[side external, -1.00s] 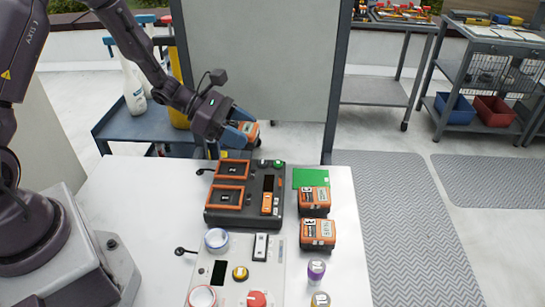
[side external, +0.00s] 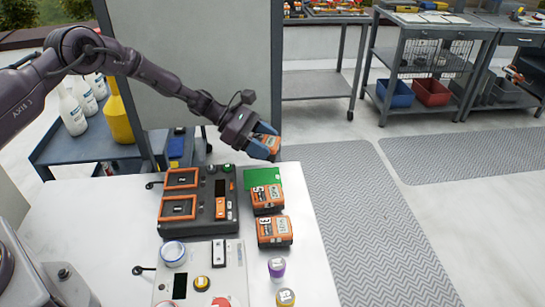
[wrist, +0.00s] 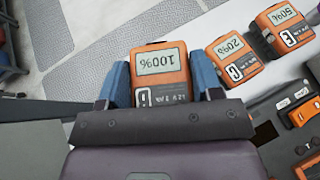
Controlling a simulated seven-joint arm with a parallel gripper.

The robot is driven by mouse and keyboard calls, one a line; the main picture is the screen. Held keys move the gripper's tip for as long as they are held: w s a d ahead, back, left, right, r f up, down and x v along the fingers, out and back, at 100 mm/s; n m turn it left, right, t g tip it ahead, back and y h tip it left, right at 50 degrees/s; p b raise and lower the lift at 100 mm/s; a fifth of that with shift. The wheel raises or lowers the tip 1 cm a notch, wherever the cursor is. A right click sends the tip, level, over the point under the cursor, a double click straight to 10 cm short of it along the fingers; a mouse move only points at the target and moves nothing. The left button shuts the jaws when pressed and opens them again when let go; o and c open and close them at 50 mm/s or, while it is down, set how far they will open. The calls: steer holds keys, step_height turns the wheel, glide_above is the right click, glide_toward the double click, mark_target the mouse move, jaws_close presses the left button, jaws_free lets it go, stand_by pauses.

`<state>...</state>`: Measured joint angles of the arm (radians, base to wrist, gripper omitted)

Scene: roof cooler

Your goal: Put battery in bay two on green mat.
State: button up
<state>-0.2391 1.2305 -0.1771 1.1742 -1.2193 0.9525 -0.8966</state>
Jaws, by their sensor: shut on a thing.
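My gripper (side external: 268,143) is shut on an orange battery (side external: 272,147), held in the air just behind and above the green mat (side external: 262,180). The green mat lies flat to the right of the dark charger (side external: 208,228). The charger's two orange-framed bays, the rear bay (side external: 182,178) and front bay (side external: 178,207), look empty. The mat does not show in the wrist view.
One orange battery (side external: 267,201) stands at the mat's front edge, reading 20% in the wrist view (wrist: 233,58). Another (side external: 275,232) stands in front of it, reading 50%. A control panel (side external: 208,275), tape roll (side external: 173,253) and purple-capped container (side external: 277,268) are nearer the front. The rear of the mat is clear.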

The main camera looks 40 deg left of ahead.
mark_target(273, 169)
steer(key=w+f, duration=0.2)
steer(key=f, duration=0.1)
steer(key=shift+w+d, duration=0.2)
steer(key=shift+w, duration=0.15)
steer(key=shift+w+f, duration=0.2)
steer(key=shift+f, duration=1.45)
steer(key=shift+f, duration=0.15)
steer(key=o, duration=1.1)
steer(key=shift+o, duration=0.2)
